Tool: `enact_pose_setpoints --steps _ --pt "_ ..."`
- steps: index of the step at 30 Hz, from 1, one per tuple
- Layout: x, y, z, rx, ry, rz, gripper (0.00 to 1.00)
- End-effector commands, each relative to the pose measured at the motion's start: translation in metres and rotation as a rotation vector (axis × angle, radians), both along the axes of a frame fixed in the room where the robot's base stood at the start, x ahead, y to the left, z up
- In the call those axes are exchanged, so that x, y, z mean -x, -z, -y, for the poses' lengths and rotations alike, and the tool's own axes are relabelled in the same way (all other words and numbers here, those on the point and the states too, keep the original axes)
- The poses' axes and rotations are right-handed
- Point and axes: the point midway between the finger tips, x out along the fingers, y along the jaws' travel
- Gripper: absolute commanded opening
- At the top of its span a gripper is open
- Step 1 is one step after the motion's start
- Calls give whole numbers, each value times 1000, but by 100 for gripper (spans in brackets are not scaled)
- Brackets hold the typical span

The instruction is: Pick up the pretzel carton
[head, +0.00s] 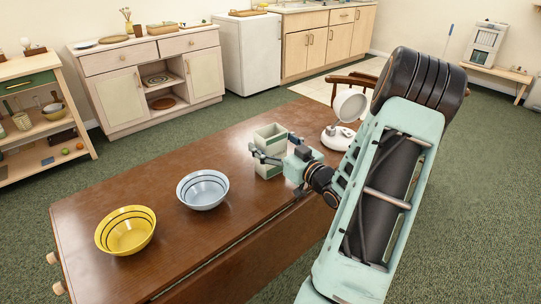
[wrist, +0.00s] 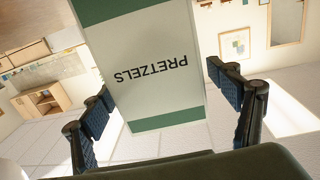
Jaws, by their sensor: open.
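The pretzel carton (head: 267,170) is cream with green bands and stands upright on the brown wooden table (head: 150,195). In the wrist view the carton (wrist: 150,65) fills the middle, with the word PRETZELS upside down. My gripper (head: 271,150) is at the carton from the right side, with its fingers on either side of it. In the wrist view my gripper (wrist: 158,85) is open, and gaps show between the carton and both dark fingers. The carton's lower part is partly hidden by the gripper in the head view.
A pale blue bowl (head: 203,190) and a yellow bowl (head: 126,231) stand on the table to the left of the carton. A white lamp (head: 349,105) stands close behind my arm on the right. Bare tabletop lies between the blue bowl and the carton.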

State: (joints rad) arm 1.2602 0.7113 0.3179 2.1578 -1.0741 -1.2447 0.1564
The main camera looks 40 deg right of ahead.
Motion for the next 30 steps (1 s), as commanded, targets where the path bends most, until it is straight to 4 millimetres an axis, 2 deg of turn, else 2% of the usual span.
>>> enact_pose_setpoints --steps 3,16,25,30 --pt "0 0 0 0 0 0 82" --pt "1 0 0 1 0 0 34" --pt "0 -3 0 2 0 2 34" --pt "0 -16 0 4 -1 2 34"
